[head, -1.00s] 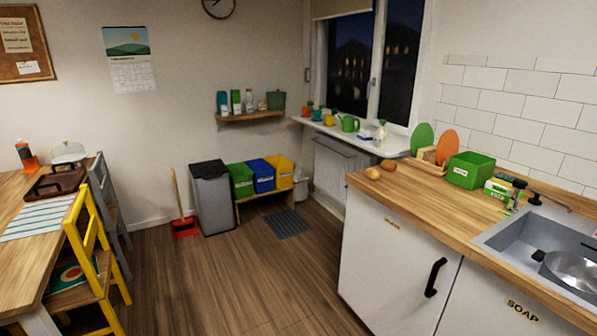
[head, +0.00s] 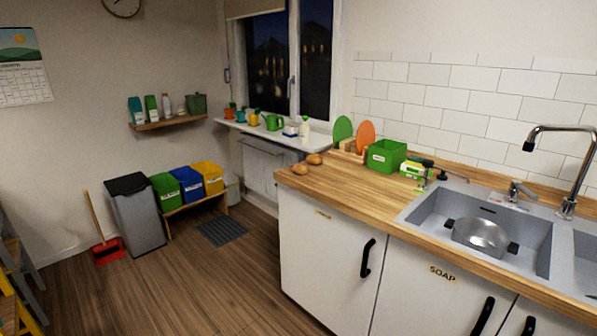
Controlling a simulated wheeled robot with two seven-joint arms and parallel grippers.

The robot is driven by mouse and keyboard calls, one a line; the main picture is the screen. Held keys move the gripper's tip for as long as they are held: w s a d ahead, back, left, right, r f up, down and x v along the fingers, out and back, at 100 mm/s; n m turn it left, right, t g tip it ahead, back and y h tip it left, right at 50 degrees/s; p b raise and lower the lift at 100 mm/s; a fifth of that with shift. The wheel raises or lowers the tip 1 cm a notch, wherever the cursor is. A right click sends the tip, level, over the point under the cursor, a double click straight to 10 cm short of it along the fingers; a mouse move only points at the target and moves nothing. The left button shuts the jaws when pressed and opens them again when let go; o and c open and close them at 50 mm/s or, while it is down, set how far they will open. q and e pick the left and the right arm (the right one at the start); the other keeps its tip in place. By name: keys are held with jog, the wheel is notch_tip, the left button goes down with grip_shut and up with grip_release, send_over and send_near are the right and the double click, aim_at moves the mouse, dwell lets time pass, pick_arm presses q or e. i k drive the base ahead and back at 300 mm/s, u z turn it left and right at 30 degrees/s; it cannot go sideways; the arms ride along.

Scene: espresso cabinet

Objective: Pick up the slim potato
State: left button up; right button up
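Two brown potatoes lie close together at the left end of the wooden counter (head: 345,190) in the head view. One potato (head: 300,169) is nearer the front edge and the other potato (head: 314,159) is just behind it to the right. They are small at this distance, and I cannot tell for sure which one is the slim one. Neither of my grippers shows in the head view.
A green box (head: 386,156) and a rack with green and orange boards (head: 343,130) stand behind the potatoes. A sink (head: 480,225) holding a metal pot (head: 480,237) is on the right. Floor (head: 200,290) before the cabinet is clear; bins (head: 137,215) stand left.

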aim_at(300, 169)
jog(key=u, duration=1)
jog(key=i, duration=2.3)
jog(key=z, duration=3.15)
